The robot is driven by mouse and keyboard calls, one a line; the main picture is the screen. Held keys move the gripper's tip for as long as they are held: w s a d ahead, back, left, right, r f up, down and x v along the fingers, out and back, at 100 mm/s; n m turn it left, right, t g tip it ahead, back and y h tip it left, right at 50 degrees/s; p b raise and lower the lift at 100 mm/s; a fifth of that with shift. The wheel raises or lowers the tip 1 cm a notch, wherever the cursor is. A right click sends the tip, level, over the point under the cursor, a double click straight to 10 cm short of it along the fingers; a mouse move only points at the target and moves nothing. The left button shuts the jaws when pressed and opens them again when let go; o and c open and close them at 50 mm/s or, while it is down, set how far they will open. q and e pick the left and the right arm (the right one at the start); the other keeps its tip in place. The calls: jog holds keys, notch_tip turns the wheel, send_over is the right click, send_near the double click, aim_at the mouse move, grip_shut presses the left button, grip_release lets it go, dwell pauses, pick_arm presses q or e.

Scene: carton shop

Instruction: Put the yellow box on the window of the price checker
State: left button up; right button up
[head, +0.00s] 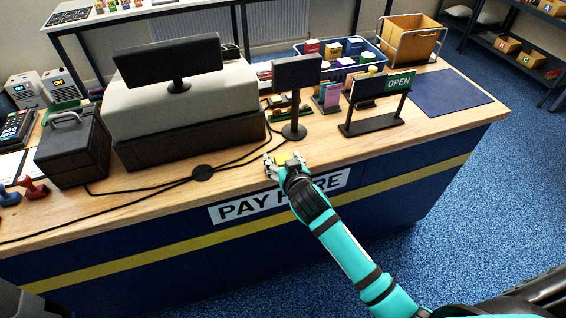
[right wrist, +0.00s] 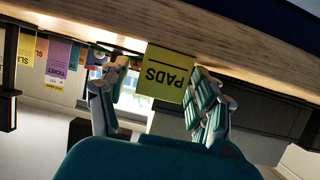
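The yellow box (head: 282,158) is at the counter's front edge, above the PAY HERE sign. In the right wrist view the box (right wrist: 166,73) appears upside down, reads PADS and meets the wooden counter top. My right gripper (head: 284,164) has its fingers around the box. In the wrist view the gripper (right wrist: 160,88) looks open, with a gap on the left finger's side and the right fingers close to or touching the box. A black screen on a pole (head: 297,72) stands just behind; I cannot tell whether it is the price checker, and no window is clear. My left gripper is out of view.
A large monitor (head: 168,56) and a black box with a handle (head: 72,150) stand to the left, with cables on the counter (head: 150,196). An OPEN sign (head: 399,81), a blue crate (head: 378,48) and a wooden crate (head: 411,38) stand to the right. A blue mat (head: 447,92) lies bare.

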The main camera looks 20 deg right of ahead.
jog(key=c, duration=0.9)
jog(key=shift+c, duration=0.8)
jog(key=shift+r, duration=0.1)
